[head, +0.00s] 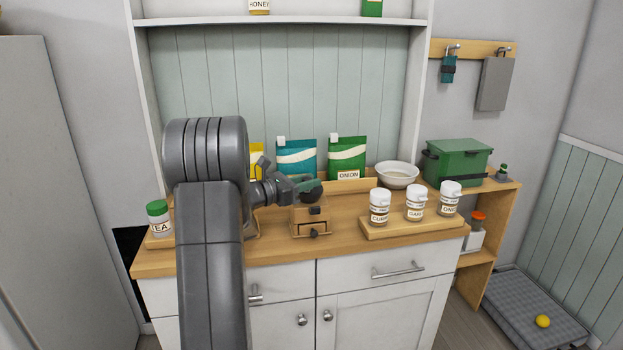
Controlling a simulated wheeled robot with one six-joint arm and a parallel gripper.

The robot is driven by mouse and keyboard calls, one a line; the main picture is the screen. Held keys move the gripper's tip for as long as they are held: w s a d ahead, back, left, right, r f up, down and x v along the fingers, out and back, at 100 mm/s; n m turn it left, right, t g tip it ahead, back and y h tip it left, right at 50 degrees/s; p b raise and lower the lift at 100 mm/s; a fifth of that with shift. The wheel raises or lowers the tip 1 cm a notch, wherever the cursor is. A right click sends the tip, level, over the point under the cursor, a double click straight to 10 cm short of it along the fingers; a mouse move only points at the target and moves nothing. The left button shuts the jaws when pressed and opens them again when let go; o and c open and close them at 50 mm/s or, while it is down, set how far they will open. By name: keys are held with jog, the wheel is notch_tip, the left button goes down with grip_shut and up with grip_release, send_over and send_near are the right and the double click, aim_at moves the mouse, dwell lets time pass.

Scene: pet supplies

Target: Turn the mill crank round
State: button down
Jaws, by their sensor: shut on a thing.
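The mill (308,226) is a small brown wooden box with a front drawer and dark knob, standing on the wooden counter (340,250) near the middle. A dark rounded part sits on its top. My gripper (307,188) reaches in from the left at the height of the mill's top and is shut on the crank there. The crank is mostly hidden by the gripper and small in view, so its angle cannot be told. My arm hides the counter to the left of the mill.
Three white labelled jars (414,204) stand on a wooden tray to the right. A white bowl (397,175) and bags (347,157) are behind. A green-lidded jar (158,217) stands at the left. The counter's front strip is clear.

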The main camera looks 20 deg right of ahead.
jog(key=shift+w+a+m+g+y+p, duration=0.35)
jog(key=shift+m+g+p, duration=0.6)
jog(key=shift+g, duration=0.65)
jog(key=shift+w+a+m+g+y+p, duration=0.1)
jog(key=shift+w+a+m+g+p, duration=0.35)
jog(key=shift+m+g+p, duration=0.85)
jog(key=shift+w+a+m+g+y+p, duration=0.35)
jog(key=shift+m+g, duration=0.5)
jog(key=shift+g, duration=1.05)
jog(key=c, duration=1.2)
grip_release()
jog(key=shift+o, duration=0.2)
notch_tip(320, 180, up, 10)
jog(key=shift+b, duration=0.4)
jog(key=shift+c, duration=0.2)
